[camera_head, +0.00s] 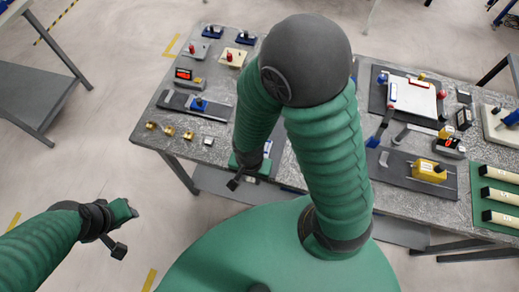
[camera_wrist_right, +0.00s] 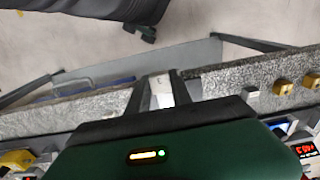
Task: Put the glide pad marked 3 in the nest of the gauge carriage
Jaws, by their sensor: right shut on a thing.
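My right gripper (camera_head: 234,183) hangs at the front edge of the grey table, partly hidden behind my own arm. In the right wrist view its fingers (camera_wrist_right: 161,82) are shut on a small pale block (camera_wrist_right: 161,92); no mark on it is readable. A small blue carriage (camera_head: 198,104) sits on a dark rail base on the left part of the table, left of this gripper. A yellow carriage (camera_head: 429,170) sits on another base at the right. I cannot tell which is the gauge carriage; no nest is clear. My left gripper (camera_head: 126,231) is open and empty, off the table at lower left.
Several small blocks, brass ones (camera_head: 168,131) and a silver one (camera_head: 208,141), line the front left of the table (camera_head: 222,130). Red displays (camera_head: 184,73) stand behind. A white-topped fixture (camera_head: 412,96) and a green tray (camera_head: 480,205) are at the right.

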